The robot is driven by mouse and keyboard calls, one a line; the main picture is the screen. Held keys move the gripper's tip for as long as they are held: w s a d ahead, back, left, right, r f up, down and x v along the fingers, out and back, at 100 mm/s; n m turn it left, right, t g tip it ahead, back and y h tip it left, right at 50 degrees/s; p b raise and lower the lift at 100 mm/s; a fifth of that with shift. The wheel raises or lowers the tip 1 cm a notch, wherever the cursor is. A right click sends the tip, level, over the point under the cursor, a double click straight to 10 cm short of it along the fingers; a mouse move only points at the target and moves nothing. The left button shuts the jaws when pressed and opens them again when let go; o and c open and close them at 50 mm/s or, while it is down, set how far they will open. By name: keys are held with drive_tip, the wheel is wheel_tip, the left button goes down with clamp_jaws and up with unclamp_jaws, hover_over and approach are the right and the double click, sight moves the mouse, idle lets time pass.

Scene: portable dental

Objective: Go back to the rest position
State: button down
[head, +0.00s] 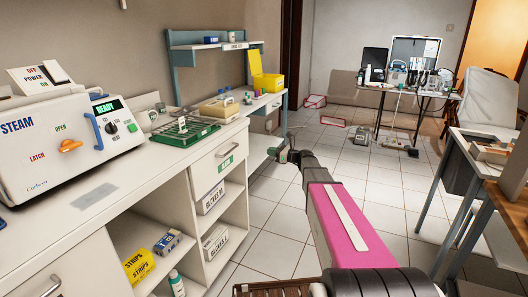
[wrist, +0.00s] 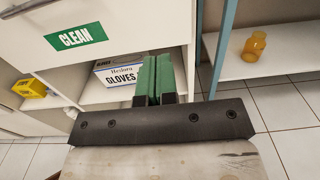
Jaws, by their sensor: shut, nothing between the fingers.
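My gripper (wrist: 153,80) shows in the wrist view with its two green fingers pressed together and nothing between them. It is in front of the lower part of the white cabinet (wrist: 120,47), near the open shelf under the drawer marked CLEAN. In the head view my arm reaches forward over the tiled floor, and my gripper (head: 274,153) is beside the right end of the cabinet. The fingers are small in that view.
A box of gloves (wrist: 118,73) sits on the cabinet shelf. An orange bottle (wrist: 254,46) stands on a white lower shelf to the right. A steam sterilizer (head: 55,140) and a green tray (head: 184,132) are on the counter. A table (head: 478,150) stands at right. The middle floor is open.

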drive_tip(key=s+a+f+n+g+h, duration=0.1)
drive_tip(key=s+f+n+g+h, duration=0.2)
drive_tip(key=s+f+n, duration=0.45)
drive_tip(key=s+a+f+n+g+h, duration=0.25)
drive_tip(key=s+f+n+h, duration=0.2)
drive_tip(key=s, duration=0.65)
drive_tip(key=s+d+f+n+g+h, duration=0.1)
drive_tip(key=s+d+f+n+h, duration=0.1)
drive_tip(key=s+d+n+h, duration=0.2)
drive_tip(key=s+d+f+n+g+h, duration=0.2)
drive_tip(key=s+n, duration=0.6)
drive_tip(key=s, duration=0.4)
drive_tip(key=shift+s+d+f+h, duration=0.25)
drive_tip(key=shift+d+f+h, duration=0.35)
drive_tip(key=shift+d+h, duration=0.45)
drive_tip(key=shift+a+g, duration=0.1)
drive_tip(key=shift+g, duration=0.15)
